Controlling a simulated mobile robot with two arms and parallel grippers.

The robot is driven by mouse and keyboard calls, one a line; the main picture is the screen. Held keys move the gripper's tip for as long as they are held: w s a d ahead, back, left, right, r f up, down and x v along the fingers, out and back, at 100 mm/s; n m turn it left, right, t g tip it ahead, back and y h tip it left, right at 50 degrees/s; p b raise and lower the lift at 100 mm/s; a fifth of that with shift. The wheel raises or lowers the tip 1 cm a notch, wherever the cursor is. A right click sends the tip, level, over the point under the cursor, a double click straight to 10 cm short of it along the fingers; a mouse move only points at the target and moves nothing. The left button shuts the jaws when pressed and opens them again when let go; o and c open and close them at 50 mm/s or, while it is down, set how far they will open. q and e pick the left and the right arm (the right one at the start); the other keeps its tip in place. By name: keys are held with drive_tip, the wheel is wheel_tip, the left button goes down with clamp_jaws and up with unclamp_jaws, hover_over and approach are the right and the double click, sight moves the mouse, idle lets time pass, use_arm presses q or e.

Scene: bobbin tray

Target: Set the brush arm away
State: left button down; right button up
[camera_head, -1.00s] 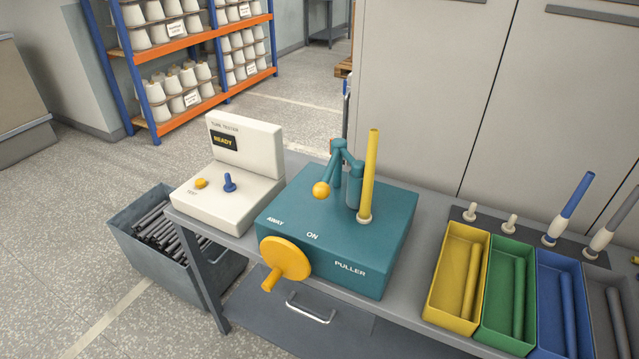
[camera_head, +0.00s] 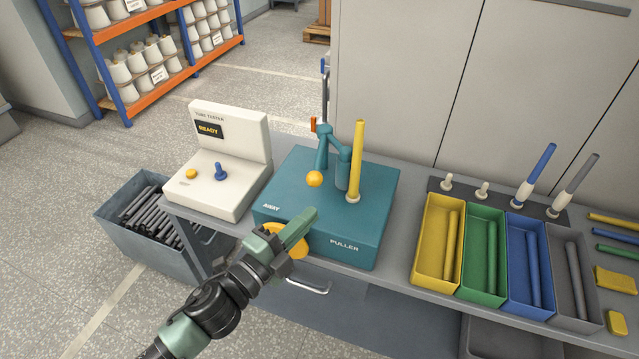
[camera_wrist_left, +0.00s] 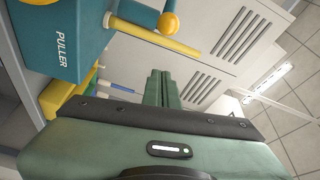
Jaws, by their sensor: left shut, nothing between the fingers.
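The teal puller box (camera_head: 375,225) stands on the bench; it also shows sideways at the upper left of the left wrist view (camera_wrist_left: 62,40). Its teal brush arm (camera_head: 325,150) rises from the top, with a yellow ball knob (camera_head: 314,179) at its end; the knob also shows in the left wrist view (camera_wrist_left: 168,22). A yellow tube (camera_head: 357,160) stands upright beside the arm. My left gripper (camera_head: 311,214) is shut and empty in front of the box, apart from the knob and nearer the camera. It covers the ON label and much of the yellow handwheel (camera_head: 292,242). My right gripper is out of view.
A white tube tester (camera_head: 245,150) reading READY stands left of the puller. Yellow (camera_head: 420,270), green, blue and grey trays line the bench at right, with pegs behind. A grey bin (camera_head: 115,215) of dark tubes sits on the floor at left. Tall cabinets stand behind.

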use_arm(q)
drive_tip(key=shift+s+d+r+m, duration=0.1)
drive_tip(key=shift+s+r+m, duration=0.1)
drive_tip(key=shift+m, duration=0.1)
drive_tip(key=shift+w, duration=0.1)
drive_tip(key=f+p+x, duration=0.1)
drive_tip(key=p+x, duration=0.2)
drive_tip(key=x, duration=0.7)
drive_tip(key=a, duration=0.2)
drive_tip(key=w+a+p, duration=0.1)
drive_tip(key=shift+a+r, duration=0.1)
drive_tip(key=shift+a, duration=0.25)
drive_tip(key=shift+d, duration=0.1)
